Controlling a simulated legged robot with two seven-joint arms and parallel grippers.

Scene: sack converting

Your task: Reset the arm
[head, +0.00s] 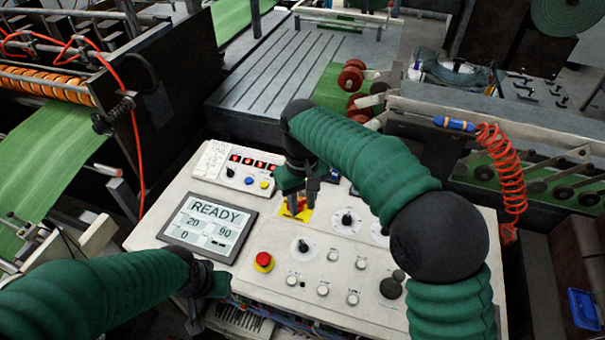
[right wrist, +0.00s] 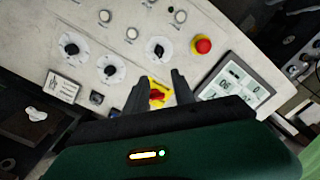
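My right arm reaches over the cream control panel (head: 215,278). Its gripper (head: 301,196) points down at a red rotary switch on a yellow plate (head: 297,211). In the right wrist view the two fingers of this gripper (right wrist: 160,88) are apart, and the red switch (right wrist: 157,96) shows between them with gaps on both sides. I cannot tell how high the fingertips are above the panel. My left gripper (head: 207,312) hangs low at the panel's front left edge, away from the controls; its finger opening is not clear.
The panel carries a screen reading READY (head: 209,224), a red emergency button (head: 263,261), several dials and white buttons, and a lit red digit display (head: 252,161). A grooved metal table (head: 285,75) lies behind. An orange coiled hose (head: 505,170) hangs at right.

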